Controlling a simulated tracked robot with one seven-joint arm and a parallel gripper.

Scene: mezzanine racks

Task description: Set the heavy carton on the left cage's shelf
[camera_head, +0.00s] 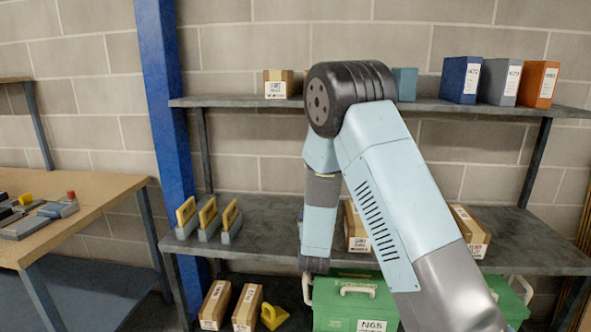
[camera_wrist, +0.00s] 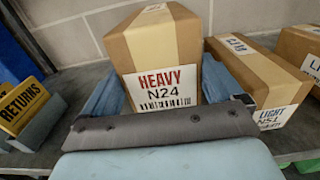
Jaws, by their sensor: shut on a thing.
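The heavy carton (camera_wrist: 158,55) is a brown box with pale tape and a label reading HEAVY N24. It stands upright in the wrist view, between the two blue fingers of my gripper (camera_wrist: 155,88), which is shut on it. The carton's base is hidden behind my gripper, so I cannot tell whether it touches the shelf. In the head view my arm reaches down to the middle rack shelf (camera_head: 262,240) and hides the carton and fingertips. I can make out no cage in either view.
A LIGHT carton (camera_wrist: 262,80) stands close right of my gripper, with another carton (camera_wrist: 302,55) beyond. A RETURNS sign (camera_wrist: 22,105) is at left. The upper shelf (camera_head: 235,102) holds boxes and binders. A blue post (camera_head: 165,100) stands left, beside a wooden bench (camera_head: 100,190). Green crates (camera_head: 340,300) sit below.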

